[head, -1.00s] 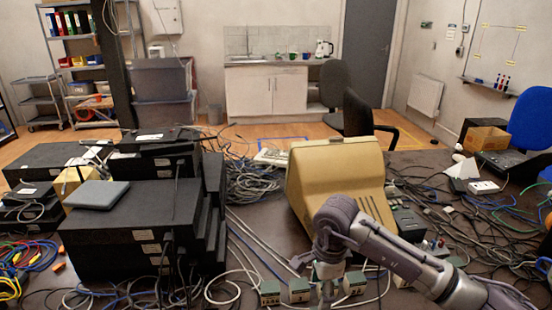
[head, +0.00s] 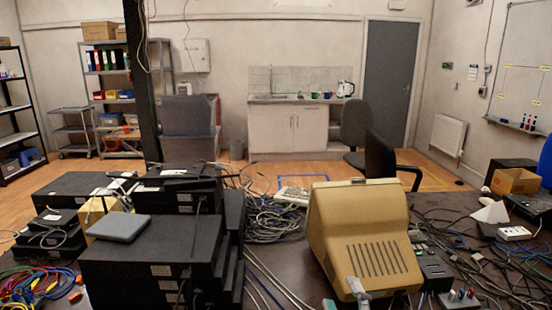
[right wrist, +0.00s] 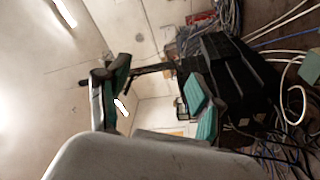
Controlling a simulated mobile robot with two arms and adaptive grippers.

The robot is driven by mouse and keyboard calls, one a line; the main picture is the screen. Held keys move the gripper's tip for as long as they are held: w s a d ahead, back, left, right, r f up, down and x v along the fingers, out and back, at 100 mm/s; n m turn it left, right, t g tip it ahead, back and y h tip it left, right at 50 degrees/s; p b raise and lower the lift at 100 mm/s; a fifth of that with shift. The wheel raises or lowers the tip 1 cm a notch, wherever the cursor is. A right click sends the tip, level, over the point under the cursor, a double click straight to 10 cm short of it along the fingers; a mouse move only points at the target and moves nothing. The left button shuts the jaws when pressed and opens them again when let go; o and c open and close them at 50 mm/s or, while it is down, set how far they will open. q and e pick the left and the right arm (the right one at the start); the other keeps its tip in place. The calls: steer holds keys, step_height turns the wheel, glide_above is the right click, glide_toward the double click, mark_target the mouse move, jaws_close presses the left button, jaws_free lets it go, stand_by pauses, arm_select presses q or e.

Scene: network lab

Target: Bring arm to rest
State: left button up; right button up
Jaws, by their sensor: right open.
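My right gripper (head: 345,296) shows only by its fingertips at the bottom edge of the head view, in front of the beige monitor (head: 362,235). The rest of my right arm is out of that view. In the right wrist view the same gripper (right wrist: 158,92) has its two teal-padded fingers spread wide apart, with nothing between them. The wrist view is tilted, with the wall on its left and black boxes (right wrist: 232,75) beyond the fingers. My left gripper is in neither view.
Stacked black boxes (head: 140,262) stand left of the monitor, with a grey flat box (head: 118,228) on top. Tangled grey cables (head: 268,218) lie between them. An open cardboard box (head: 515,181) and a white power strip (head: 515,233) are at the right. Chairs stand behind the table.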

steer(key=s+d+f+m+g+h, duration=0.2)
steer(key=s+d+f+m+g, duration=0.25)
steer(key=f, duration=0.25)
steer(key=s+d+f+m+g+h, duration=0.25)
steer(key=s+f+m+g, duration=0.2)
steer(key=f, duration=0.35)
steer(key=s+f+m+g+y, duration=0.1)
steer(key=s+f+g, duration=0.35)
steer(key=s, duration=0.35)
steer(key=s+f+m+g+y, duration=0.1)
steer(key=s+f+g, duration=0.2)
steer(key=s+f, duration=0.65)
steer(key=f, duration=2.1)
steer(key=s+d+f+g, duration=0.1)
steer(key=s+d+f, duration=0.1)
steer(key=s+f, duration=0.5)
steer(key=s+d+f+g, duration=0.1)
steer(key=s+f, duration=0.7)
steer(key=s, duration=0.1)
steer(key=shift+s+d, duration=0.25)
steer(key=shift+d, duration=0.1)
